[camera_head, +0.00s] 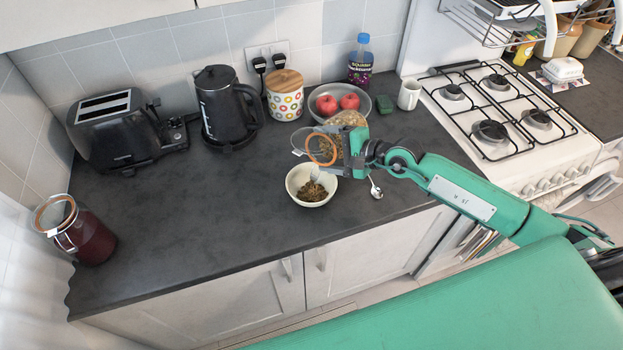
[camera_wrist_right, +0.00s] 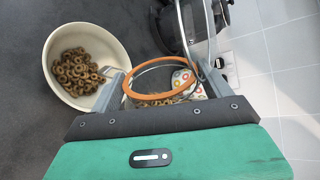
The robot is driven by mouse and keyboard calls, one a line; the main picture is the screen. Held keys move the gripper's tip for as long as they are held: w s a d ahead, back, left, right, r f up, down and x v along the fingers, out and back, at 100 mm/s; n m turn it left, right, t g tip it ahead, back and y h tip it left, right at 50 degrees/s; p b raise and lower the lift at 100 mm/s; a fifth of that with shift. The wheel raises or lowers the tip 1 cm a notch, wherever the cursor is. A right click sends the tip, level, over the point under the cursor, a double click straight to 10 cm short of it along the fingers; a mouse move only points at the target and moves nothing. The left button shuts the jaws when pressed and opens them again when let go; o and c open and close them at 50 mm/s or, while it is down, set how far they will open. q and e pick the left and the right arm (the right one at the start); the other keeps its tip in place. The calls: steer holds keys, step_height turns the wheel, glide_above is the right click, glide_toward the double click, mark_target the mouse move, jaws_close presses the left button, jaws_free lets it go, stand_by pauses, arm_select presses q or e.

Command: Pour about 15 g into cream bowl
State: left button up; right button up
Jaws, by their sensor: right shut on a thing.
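The cream bowl (camera_head: 311,188) stands on the dark counter with a heap of brown cereal rings in it; it also shows in the wrist view (camera_wrist_right: 112,43). My right gripper (camera_head: 352,152) is shut on a clear glass jar (camera_head: 322,147) with an orange rim, just behind and above the bowl. The jar is tilted, its mouth toward the left. In the wrist view the jar (camera_wrist_right: 160,82) sits between the fingers with cereal rings inside. I cannot see any rings falling. My left gripper is not in view.
A spoon (camera_head: 375,188) lies right of the bowl. Behind are a fruit bowl (camera_head: 324,94) with apples, a dotted canister (camera_head: 285,101), a kettle (camera_head: 225,108) and a white mug (camera_head: 408,95). A red-filled jar (camera_head: 88,240) stands far left. The counter's left middle is clear.

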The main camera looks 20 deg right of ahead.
steer(key=shift+s+a+r+n+h+p, duration=0.3)
steer(key=shift+s+a+n+p, duration=0.35)
steer(key=shift+p, duration=0.55)
stand_by(0.9)
steer(key=shift+a, duration=0.2)
stand_by(1.0)
steer(key=shift+s+a+n+t+h, duration=0.15)
steer(key=shift+n+t+h, duration=0.15)
steer(key=shift+n+t, duration=0.15)
stand_by(0.8)
steer(key=shift+a+n, duration=0.15)
steer(key=shift+n, duration=0.15)
stand_by(1.0)
steer(key=shift+s+a+n+t+h+b, duration=0.3)
steer(key=shift+n+h+b, duration=0.2)
steer(key=shift+b, duration=0.4)
stand_by(1.2)
